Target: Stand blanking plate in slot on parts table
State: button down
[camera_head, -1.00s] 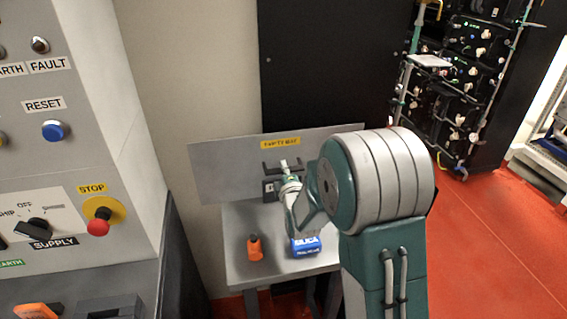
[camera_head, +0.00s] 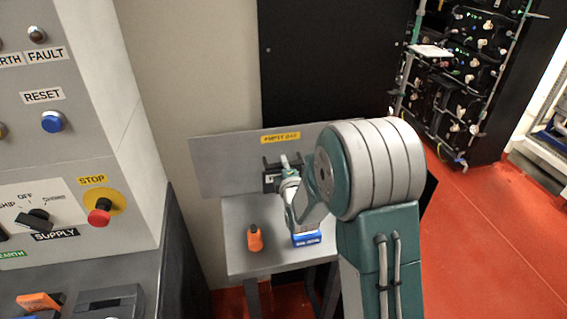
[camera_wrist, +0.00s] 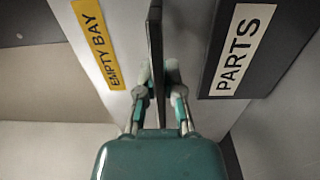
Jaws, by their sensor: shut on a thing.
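The blanking plate (camera_head: 222,165) is a wide grey panel with a yellow EMPTY BAY label (camera_head: 281,137). It stands roughly upright at the back of the parts table (camera_head: 238,262). My gripper (camera_wrist: 157,78) is shut on the plate's dark handle bar (camera_wrist: 155,35), which runs between the fingertips in the wrist view. The plate's label also shows in the wrist view (camera_wrist: 98,45). A dark block with a PARTS label (camera_wrist: 236,50) is right of the fingers there. The slot and the plate's lower edge are not clear; my arm covers the plate's right part.
An orange-handled tool (camera_head: 254,238) and a blue-and-white SILICA box (camera_head: 306,239), partly behind my arm, are on the table. A grey control cabinet (camera_head: 110,110) stands close on the left. Battery racks (camera_head: 460,90) stand at the back right. Red floor on the right is clear.

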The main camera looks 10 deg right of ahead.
jog(key=c, duration=0.7)
grip_release()
jog(key=shift+f, duration=0.15)
jog(key=shift+s, duration=0.15)
jog(key=s+r+m+g, duration=0.3)
jog(key=s+m, duration=0.3)
jog(key=s, duration=0.6)
jog(key=s+r+m+g, duration=0.3)
jog(key=s+m+g, duration=0.2)
jog(key=s, duration=0.7)
jog(key=s+r+m+g, duration=0.3)
jog(key=s+m, duration=0.4)
jog(key=s, duration=0.5)
jog(key=shift+r+g, duration=0.3)
jog(key=shift+g, duration=0.5)
